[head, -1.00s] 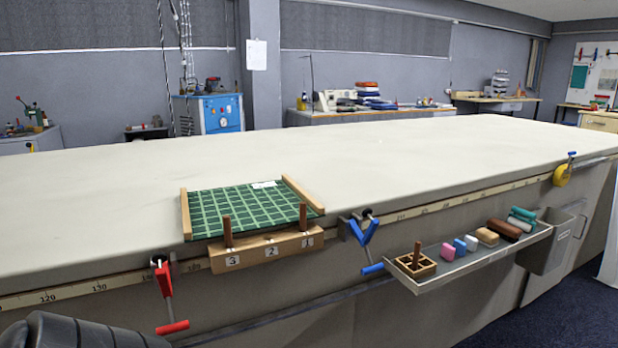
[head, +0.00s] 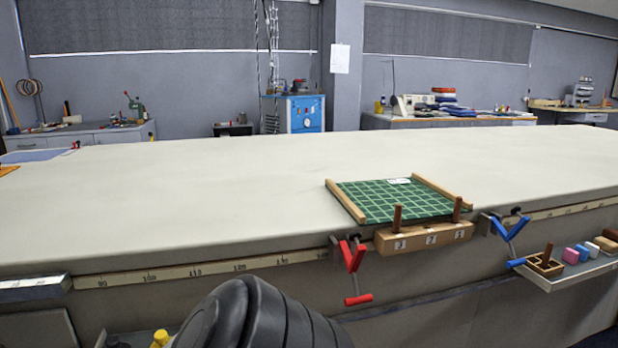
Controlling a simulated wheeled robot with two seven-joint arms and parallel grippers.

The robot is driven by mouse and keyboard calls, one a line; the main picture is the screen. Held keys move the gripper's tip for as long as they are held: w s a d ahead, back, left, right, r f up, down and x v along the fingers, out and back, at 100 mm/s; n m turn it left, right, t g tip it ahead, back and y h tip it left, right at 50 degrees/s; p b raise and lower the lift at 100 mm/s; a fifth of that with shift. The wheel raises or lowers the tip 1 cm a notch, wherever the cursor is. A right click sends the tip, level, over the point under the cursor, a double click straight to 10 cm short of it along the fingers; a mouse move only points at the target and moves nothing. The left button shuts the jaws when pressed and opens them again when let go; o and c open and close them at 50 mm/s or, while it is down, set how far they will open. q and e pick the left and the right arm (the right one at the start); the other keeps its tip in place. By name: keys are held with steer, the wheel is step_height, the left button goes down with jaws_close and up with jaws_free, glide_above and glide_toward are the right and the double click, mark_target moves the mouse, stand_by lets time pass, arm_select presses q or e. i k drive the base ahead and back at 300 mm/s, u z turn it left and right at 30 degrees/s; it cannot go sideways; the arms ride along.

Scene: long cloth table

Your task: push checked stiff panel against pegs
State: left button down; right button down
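The green checked panel (head: 375,202) lies flat near the table's front edge, between two wooden side rails, the left rail (head: 345,201) and the right rail (head: 441,191). A small white label (head: 398,181) is at its far edge. Two brown upright pegs, the left peg (head: 397,219) and the right peg (head: 457,209), stand on a wooden block (head: 424,237) with number labels at the panel's near side. I cannot tell whether the panel touches the pegs. Neither gripper shows; only a dark rounded part of mine fills the bottom middle.
A red clamp (head: 351,258) and a blue clamp (head: 509,229) flank the block on the table's front edge. The cloth table (head: 200,195) is bare left of the panel.

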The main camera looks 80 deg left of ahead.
mark_target(370, 202)
steer(key=k, duration=0.2)
steer(key=u, duration=1.35)
